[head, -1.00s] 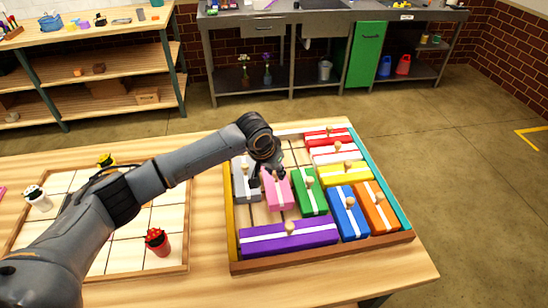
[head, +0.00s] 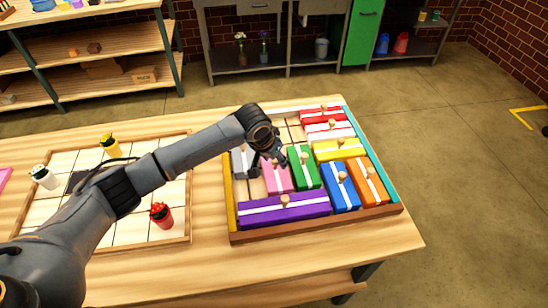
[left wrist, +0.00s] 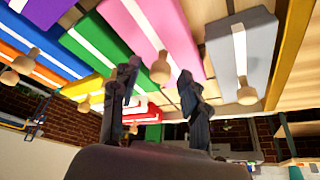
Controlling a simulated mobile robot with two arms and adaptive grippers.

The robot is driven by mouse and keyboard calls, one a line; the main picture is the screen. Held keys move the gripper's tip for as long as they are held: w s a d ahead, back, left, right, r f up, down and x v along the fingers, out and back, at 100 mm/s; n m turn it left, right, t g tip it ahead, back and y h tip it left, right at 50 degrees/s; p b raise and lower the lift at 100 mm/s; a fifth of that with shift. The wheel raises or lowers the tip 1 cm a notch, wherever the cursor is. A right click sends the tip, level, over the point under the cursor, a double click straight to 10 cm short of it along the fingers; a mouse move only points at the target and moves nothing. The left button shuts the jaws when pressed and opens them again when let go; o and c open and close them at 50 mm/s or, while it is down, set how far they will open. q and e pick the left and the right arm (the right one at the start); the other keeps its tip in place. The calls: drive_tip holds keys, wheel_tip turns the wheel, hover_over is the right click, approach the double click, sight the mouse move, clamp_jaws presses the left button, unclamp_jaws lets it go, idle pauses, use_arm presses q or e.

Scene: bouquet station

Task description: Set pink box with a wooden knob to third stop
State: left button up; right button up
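The pink box (head: 279,180) has a white stripe and a wooden knob. It lies in the wooden tray (head: 318,223) between the grey box (head: 240,160) and the green box (head: 306,172), just behind the purple box (head: 287,212). My left gripper (head: 272,158) is over the pink box's far part and hides some of it. In the left wrist view the pink box (left wrist: 140,22) shows with its knob (left wrist: 161,70) between the two spread fingers of my left gripper (left wrist: 158,90). I see gaps on both sides of the knob. My right gripper is out of view.
Blue (head: 341,190), orange (head: 367,183), yellow (head: 340,149) and red-and-white boxes fill the tray's right and far parts. Bare tray floor shows behind the pink box and left of it. A gridded board (head: 107,240) with small vases lies at left.

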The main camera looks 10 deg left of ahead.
use_arm(q)
drive_tip(key=v, duration=1.2)
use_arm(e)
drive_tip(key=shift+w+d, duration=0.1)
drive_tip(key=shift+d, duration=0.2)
use_arm(q)
drive_tip(key=shift+f, duration=0.1)
